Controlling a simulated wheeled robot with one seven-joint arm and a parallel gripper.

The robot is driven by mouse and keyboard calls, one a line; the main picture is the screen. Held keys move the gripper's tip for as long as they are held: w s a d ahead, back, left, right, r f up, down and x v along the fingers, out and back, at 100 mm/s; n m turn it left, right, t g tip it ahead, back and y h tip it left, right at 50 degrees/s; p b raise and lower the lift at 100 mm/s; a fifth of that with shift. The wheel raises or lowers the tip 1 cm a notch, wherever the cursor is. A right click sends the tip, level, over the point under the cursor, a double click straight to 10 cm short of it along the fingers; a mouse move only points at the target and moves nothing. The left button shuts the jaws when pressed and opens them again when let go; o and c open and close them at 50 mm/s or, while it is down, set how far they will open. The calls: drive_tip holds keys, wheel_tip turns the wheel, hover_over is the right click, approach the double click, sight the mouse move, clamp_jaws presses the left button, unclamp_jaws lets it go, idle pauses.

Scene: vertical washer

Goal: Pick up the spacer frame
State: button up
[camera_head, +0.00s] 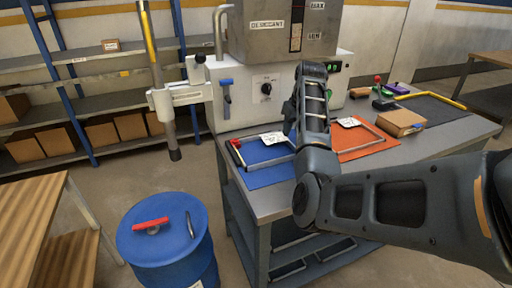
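A thin grey rectangular frame (265,163) lies on the blue mat (270,176) at the left of the workbench, with a red piece at its back left corner. A second thin grey frame (372,147) lies on the orange mat (350,154) to the right. White labels lie by both frames; I cannot read which is the spacer frame. My arm crosses in front of the bench and hides parts of both mats and frames. The wrist end of my arm is above and behind the mats, near the machine. My gripper's fingers cannot be made out behind the arm.
The desiccant machine (248,95) stands at the back of the bench (430,150), its arm reaching left. A cardboard box (401,123), a dark mat and a yellow bar are at right. A blue drum (165,245) and wooden table (35,210) stand front left.

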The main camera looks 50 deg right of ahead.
sight(290, 141)
drive_tip(key=shift+p+x, duration=0.3)
drive_tip(key=shift+x, duration=2.4)
drive_tip(key=shift+s+d, duration=0.1)
drive_tip(key=shift+s, duration=0.05)
clamp_jaws()
